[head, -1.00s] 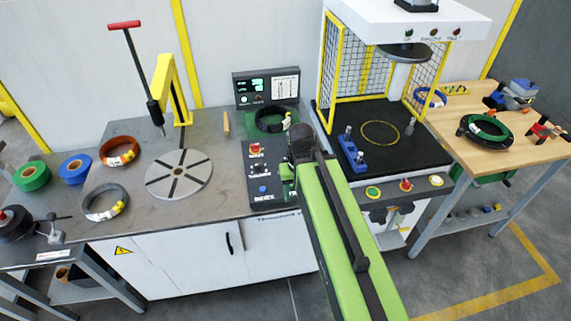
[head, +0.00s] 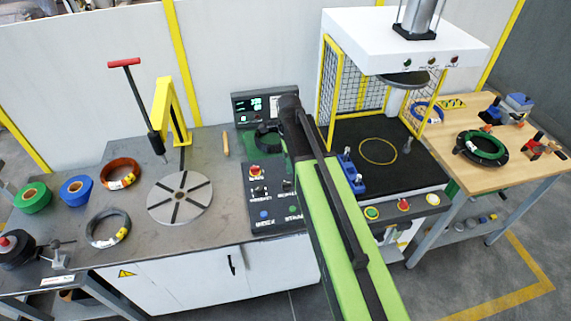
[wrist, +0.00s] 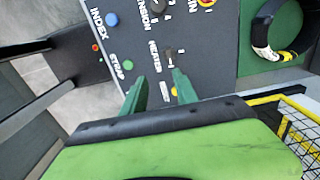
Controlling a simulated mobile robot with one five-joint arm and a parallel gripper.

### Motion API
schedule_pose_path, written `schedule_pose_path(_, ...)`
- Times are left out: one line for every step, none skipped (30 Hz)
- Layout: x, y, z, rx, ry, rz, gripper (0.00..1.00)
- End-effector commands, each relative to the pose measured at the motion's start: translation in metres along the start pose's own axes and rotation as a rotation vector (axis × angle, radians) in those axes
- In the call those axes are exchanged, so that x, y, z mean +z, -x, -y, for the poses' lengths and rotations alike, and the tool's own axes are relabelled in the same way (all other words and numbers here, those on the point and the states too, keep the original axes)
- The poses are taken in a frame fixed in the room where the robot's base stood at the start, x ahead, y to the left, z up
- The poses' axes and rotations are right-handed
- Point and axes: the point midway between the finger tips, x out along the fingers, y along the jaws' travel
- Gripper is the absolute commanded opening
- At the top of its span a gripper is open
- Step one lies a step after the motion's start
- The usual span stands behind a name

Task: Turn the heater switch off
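The heater switch (wrist: 170,53) is a small dark knob beside the HEATER label on the dark control panel (wrist: 122,45) in the wrist view. In the head view the panel (head: 262,219) is partly behind my arm, and the heater switch (head: 287,184) shows just left of it. My gripper (wrist: 160,77) has two green fingers spread apart with a gap between them. The knob is just beyond the fingertips, nearer the right one, and I see no grip on it. In the head view my gripper is hidden behind the arm.
On the panel are a blue INDEX button (wrist: 112,19), a green STRAP button (wrist: 128,65), a TENSION knob (wrist: 160,8) and a red-yellow emergency stop (wrist: 207,2). A dark coil (wrist: 270,38) lies on green beside it. The caged press (head: 400,110) stands right.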

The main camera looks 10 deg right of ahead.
Motion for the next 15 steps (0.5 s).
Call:
schedule_pose_path(0.001, 0.026, 0.013, 0.0, 0.001, 0.0, 0.35)
schedule_pose_path(0.001, 0.032, 0.016, 0.0, 0.004, 0.0, 0.35)
schedule_pose_path(0.002, 0.038, 0.018, 0.0, 0.005, 0.0, 0.35)
schedule_pose_path(0.002, 0.042, 0.018, 0.0, 0.006, 0.0, 0.35)
schedule_pose_path(0.002, 0.045, 0.017, 0.0, 0.007, 0.0, 0.35)
schedule_pose_path(0.002, 0.048, 0.016, 0.0, 0.008, 0.0, 0.35)
schedule_pose_path(0.002, 0.049, 0.016, 0.0, 0.008, 0.0, 0.35)
schedule_pose_path(0.002, 0.049, 0.016, 0.0, 0.009, 0.0, 0.35)
schedule_pose_path(0.002, 0.049, 0.015, 0.0, 0.009, 0.0, 0.35)
schedule_pose_path(0.002, 0.048, 0.015, 0.0, 0.009, 0.0, 0.35)
schedule_pose_path(0.002, 0.047, 0.015, 0.0, 0.009, 0.0, 0.35)
schedule_pose_path(0.002, 0.046, 0.015, 0.0, 0.01, 0.0, 0.35)
schedule_pose_path(0.002, 0.045, 0.015, 0.0, 0.01, 0.0, 0.35)
schedule_pose_path(0.001, 0.043, 0.015, 0.0, 0.01, 0.0, 0.35)
schedule_pose_path(0.001, 0.041, 0.015, 0.0, 0.01, 0.0, 0.35)
